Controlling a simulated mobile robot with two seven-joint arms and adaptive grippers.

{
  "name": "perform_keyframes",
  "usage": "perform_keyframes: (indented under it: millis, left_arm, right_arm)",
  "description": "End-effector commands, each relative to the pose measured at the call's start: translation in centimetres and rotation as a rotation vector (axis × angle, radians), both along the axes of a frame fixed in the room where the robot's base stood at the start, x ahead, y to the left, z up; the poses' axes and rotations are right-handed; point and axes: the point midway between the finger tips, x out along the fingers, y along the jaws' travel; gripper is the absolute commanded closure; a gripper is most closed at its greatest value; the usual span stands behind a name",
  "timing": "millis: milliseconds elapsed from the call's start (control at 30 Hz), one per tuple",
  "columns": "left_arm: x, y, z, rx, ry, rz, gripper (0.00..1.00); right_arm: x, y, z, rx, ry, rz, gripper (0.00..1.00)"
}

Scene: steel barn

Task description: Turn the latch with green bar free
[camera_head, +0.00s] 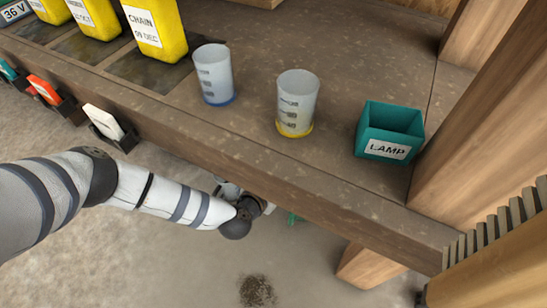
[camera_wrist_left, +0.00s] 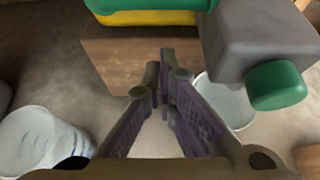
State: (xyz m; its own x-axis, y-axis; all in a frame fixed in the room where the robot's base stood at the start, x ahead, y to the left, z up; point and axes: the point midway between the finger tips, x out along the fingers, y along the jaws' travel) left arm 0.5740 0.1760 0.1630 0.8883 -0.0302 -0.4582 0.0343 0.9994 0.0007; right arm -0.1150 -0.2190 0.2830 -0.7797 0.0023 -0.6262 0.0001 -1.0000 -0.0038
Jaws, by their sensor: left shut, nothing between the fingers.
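In the left wrist view a rounded green bar (camera_wrist_left: 145,5) with a yellow strip below it crosses the top edge. To its right is a grey block (camera_wrist_left: 255,38) with a green rounded end (camera_wrist_left: 276,86). Whether these are one latch I cannot tell. My left gripper (camera_wrist_left: 165,68) is shut and empty, its fingertips below the green bar and left of the block, with no clear contact. In the head view the left gripper (camera_head: 267,206) is at the bench's front edge, partly hidden. A small green piece (camera_head: 294,218) shows just right of it under the edge.
On the bench (camera_head: 350,60) stand a blue-based cup (camera_head: 213,75), a yellow-based cup (camera_head: 296,102), a teal LAMP bin (camera_head: 390,130) and yellow containers (camera_head: 155,28). A wooden post (camera_head: 480,130) rises at right. Pails (camera_wrist_left: 40,142) (camera_wrist_left: 226,102) stand below. Open floor lies in front.

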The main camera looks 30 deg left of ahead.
Motion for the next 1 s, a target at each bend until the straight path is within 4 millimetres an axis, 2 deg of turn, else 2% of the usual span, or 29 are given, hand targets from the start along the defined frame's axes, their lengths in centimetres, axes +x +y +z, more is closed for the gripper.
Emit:
perform_keyframes:
  millis: [133, 233, 400, 1000]
  left_arm:
    - [3.0, -0.1, -1.7, 0.001, -0.003, 0.002, 1.0]
    - [2.5, 0.0, 0.6, -0.002, -0.002, 0.0, 1.0]
    - [2.1, 0.0, 2.3, -0.001, -0.002, 0.0, 1.0]
    - [2.1, -0.1, 2.7, 0.0, -0.001, 0.001, 1.0]
  right_arm:
    - [0.2, 0.2, -1.4, 0.004, 0.003, 0.002, 0.6]
    - [0.0, 0.1, -0.6, 0.003, 0.003, 0.001, 0.6]
    - [0.0, 0.1, -0.3, 0.002, 0.002, 0.0, 0.6]
    - [0.0, 0.1, -0.5, 0.001, 0.002, 0.0, 0.6]
